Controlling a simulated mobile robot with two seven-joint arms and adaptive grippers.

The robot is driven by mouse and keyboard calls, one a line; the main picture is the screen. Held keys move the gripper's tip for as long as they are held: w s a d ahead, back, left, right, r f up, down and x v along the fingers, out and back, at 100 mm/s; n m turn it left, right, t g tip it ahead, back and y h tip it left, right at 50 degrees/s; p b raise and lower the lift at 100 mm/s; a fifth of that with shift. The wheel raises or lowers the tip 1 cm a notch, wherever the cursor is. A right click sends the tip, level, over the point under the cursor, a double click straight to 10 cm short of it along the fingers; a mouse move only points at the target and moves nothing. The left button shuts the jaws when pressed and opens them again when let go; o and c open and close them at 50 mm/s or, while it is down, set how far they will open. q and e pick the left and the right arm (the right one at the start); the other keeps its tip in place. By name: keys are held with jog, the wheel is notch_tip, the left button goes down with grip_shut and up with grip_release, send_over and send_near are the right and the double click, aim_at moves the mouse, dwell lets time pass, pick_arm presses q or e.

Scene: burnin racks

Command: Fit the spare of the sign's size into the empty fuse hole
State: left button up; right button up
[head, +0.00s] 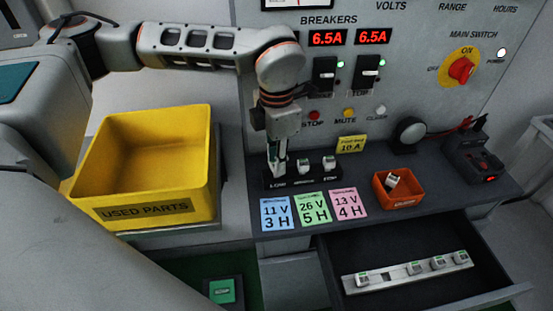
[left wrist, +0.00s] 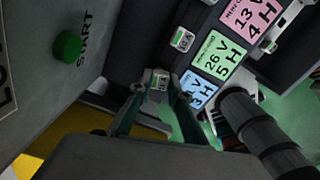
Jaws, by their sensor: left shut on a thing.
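My left gripper (head: 277,168) points down at the left place of the black fuse block (head: 316,179), by the word LOW. It is shut on a small fuse, seen between the fingertips in the left wrist view (left wrist: 160,83). I cannot tell whether this fuse is seated in the hole or just above it. Two pale fuses, a middle one (head: 302,166) and a right one (head: 329,163), stand in the block. The yellow sign (head: 351,143) behind the block appears to read 10 A. A spare rail (head: 400,279) in the open drawer holds several fuses and has a gap. My right gripper is out of view.
A yellow used parts bin (head: 145,207) stands left. An orange tray (head: 398,201) holds one loose fuse (head: 393,181). Blue (head: 277,213), green (head: 313,207) and pink (head: 348,203) cards lie before the block. The panel with breakers (head: 324,75) rises behind.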

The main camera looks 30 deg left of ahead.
pick_arm(q)
jog(key=shift+f, duration=0.35)
dwell(0.3)
jog(key=o, duration=0.9)
jog(key=shift+o, duration=0.7)
jog(key=o, duration=0.3)
jog(key=shift+r, duration=0.15)
jog(key=shift+r+p, duration=1.8)
jog(key=shift+r, duration=0.85)
